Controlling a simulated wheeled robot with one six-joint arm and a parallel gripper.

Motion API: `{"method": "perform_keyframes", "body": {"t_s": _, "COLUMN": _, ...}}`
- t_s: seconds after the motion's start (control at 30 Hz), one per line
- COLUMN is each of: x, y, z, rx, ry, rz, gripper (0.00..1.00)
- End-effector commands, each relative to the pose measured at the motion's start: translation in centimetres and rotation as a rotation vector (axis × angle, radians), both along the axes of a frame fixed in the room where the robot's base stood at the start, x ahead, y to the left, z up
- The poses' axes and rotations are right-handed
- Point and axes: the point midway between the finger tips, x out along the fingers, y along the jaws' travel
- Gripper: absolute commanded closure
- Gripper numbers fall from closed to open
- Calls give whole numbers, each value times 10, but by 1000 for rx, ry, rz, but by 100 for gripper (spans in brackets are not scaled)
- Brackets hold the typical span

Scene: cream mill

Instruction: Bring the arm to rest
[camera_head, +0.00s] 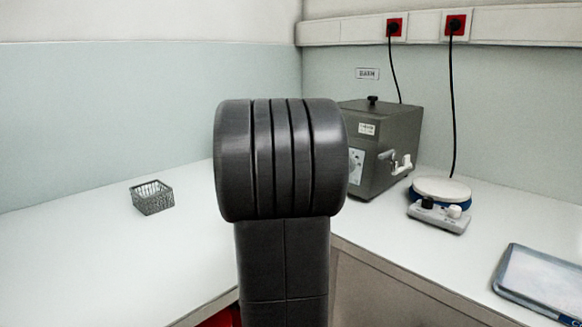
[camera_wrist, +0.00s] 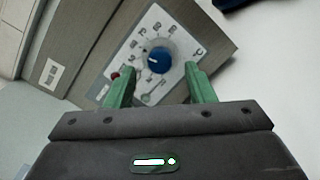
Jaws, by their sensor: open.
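My arm stands upright in the middle of the head view, a dark grey link with a ribbed joint at its top. My gripper is hidden behind it there. In the wrist view my gripper (camera_wrist: 160,85) shows two green fingers spread apart with nothing between them. Beyond the fingers is the control panel of a grey box-shaped device, with a blue dial (camera_wrist: 158,60) and a small red light. The gap between the fingers and the panel is hard to judge. In the head view the grey device (camera_head: 385,155) stands in the corner, partly hidden by my arm.
A hotplate (camera_head: 440,198) with a white round top sits right of the device. A tray (camera_head: 540,280) lies at the right counter edge. A small wire basket (camera_head: 152,198) stands on the left counter. Black cords hang from red sockets (camera_head: 455,26). The left counter is mostly clear.

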Motion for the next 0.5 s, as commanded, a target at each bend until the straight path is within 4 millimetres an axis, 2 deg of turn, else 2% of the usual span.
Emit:
{"method": "perform_keyframes", "body": {"t_s": 0.2, "x": -24, "y": 32, "z": 3, "rx": 0, "ry": -1, "rz": 5, "gripper": 51}}
{"method": "perform_keyframes", "body": {"t_s": 0.5, "x": -53, "y": 68, "z": 4, "rx": 0, "ry": 1, "rz": 4, "gripper": 51}}
